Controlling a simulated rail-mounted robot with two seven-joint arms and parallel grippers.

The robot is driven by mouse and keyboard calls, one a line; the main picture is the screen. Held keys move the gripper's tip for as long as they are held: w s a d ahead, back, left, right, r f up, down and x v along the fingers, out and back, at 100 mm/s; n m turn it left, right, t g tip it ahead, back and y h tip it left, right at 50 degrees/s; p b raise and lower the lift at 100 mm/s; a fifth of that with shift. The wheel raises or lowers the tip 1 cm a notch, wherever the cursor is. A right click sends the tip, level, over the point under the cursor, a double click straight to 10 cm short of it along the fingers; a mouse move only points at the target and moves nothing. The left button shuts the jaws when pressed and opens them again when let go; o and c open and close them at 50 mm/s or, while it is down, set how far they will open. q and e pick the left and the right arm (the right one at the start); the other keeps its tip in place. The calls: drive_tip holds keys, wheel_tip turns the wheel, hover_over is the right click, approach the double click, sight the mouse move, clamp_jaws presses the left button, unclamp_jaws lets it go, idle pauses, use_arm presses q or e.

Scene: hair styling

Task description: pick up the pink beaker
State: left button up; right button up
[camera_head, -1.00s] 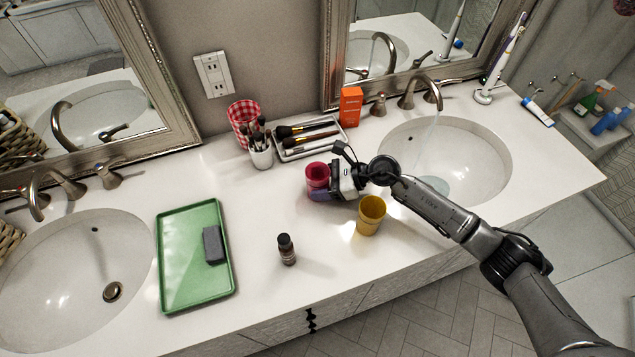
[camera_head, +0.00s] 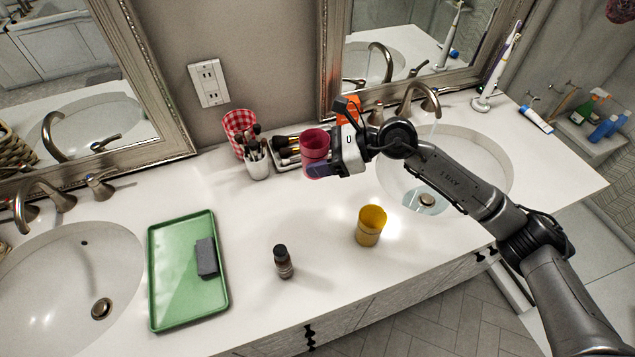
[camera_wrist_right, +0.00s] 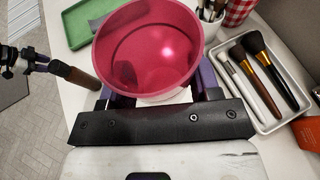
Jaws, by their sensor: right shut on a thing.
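The pink beaker (camera_head: 315,146) is held upright in my right gripper (camera_head: 322,170) and appears raised above the counter. In the right wrist view the beaker (camera_wrist_right: 148,45) fills the upper middle, with its open rim facing the camera and its inside looking empty. The right gripper's dark fingers (camera_wrist_right: 165,97) are shut on it, one on each side. My left gripper is not in the head view; what may be part of an arm shows at the left edge of the right wrist view.
A yellow cup (camera_head: 369,228) and a small dark bottle (camera_head: 283,262) stand in front. A green tray (camera_head: 182,295) lies left. Behind are a brush cup (camera_head: 257,165), a checkered cup (camera_head: 237,130), a brush tray (camera_wrist_right: 262,127) and an orange box (camera_head: 347,106). The right sink (camera_head: 470,160) is beside my arm.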

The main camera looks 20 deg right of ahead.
wheel_tip(320, 180, up, 15)
drive_tip(key=b, duration=0.2)
drive_tip(key=shift+b, duration=0.35)
